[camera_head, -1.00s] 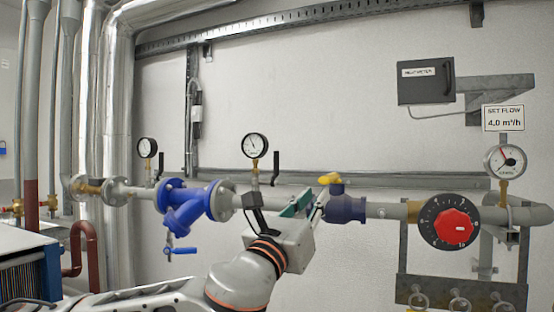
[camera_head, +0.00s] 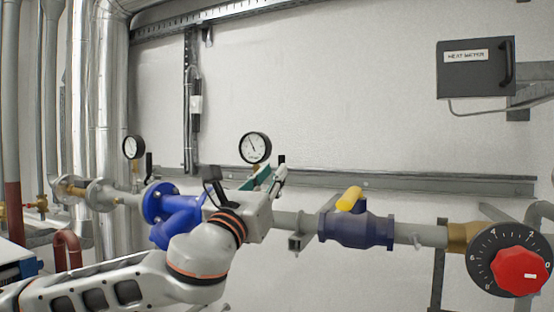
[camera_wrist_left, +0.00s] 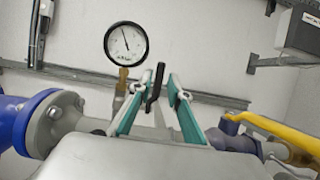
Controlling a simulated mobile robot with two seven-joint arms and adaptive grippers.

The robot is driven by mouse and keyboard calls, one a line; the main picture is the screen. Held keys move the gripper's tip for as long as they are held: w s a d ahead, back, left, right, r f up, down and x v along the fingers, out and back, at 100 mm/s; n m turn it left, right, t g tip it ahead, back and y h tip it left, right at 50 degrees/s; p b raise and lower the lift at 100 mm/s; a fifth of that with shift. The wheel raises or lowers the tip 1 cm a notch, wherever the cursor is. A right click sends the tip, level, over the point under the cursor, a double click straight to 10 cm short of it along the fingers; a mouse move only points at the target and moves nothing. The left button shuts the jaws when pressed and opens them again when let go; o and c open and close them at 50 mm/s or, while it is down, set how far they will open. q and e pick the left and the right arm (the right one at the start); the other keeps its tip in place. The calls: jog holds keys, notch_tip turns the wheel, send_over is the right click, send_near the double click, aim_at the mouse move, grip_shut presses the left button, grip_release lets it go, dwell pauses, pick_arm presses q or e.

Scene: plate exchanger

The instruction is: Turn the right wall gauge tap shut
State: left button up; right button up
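The right wall gauge (camera_head: 255,147) is a round white dial with a black rim above the pipe; it also shows in the left wrist view (camera_wrist_left: 126,43). Its tap has a black lever (camera_wrist_left: 155,86), standing nearly upright with a slight tilt, to the right of the gauge stem. In the head view only the lever's top (camera_head: 282,159) shows above my gripper. My left gripper (camera_head: 271,178) is open at the tap. In the wrist view its two teal-padded fingers (camera_wrist_left: 162,92) stand on either side of the lever, with gaps visible. My right gripper is out of view.
A blue valve (camera_head: 345,226) with a yellow handle is right of my gripper, and a blue strainer (camera_head: 172,212) is left. A second gauge (camera_head: 133,147) with a black tap lever is further left. A red dial (camera_head: 520,271) is at far right.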

aim_at(280, 163)
pick_arm(q)
jog(key=p+x, duration=0.1)
jog(key=x, duration=0.4)
jog(key=shift+w+d+r, duration=0.15)
jog(key=shift+w+d, duration=0.05)
jog(key=shift+w, duration=0.15)
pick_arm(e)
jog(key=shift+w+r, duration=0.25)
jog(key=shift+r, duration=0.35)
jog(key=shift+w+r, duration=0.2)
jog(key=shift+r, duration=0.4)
pick_arm(q)
jog(key=c, duration=0.5)
grip_shut()
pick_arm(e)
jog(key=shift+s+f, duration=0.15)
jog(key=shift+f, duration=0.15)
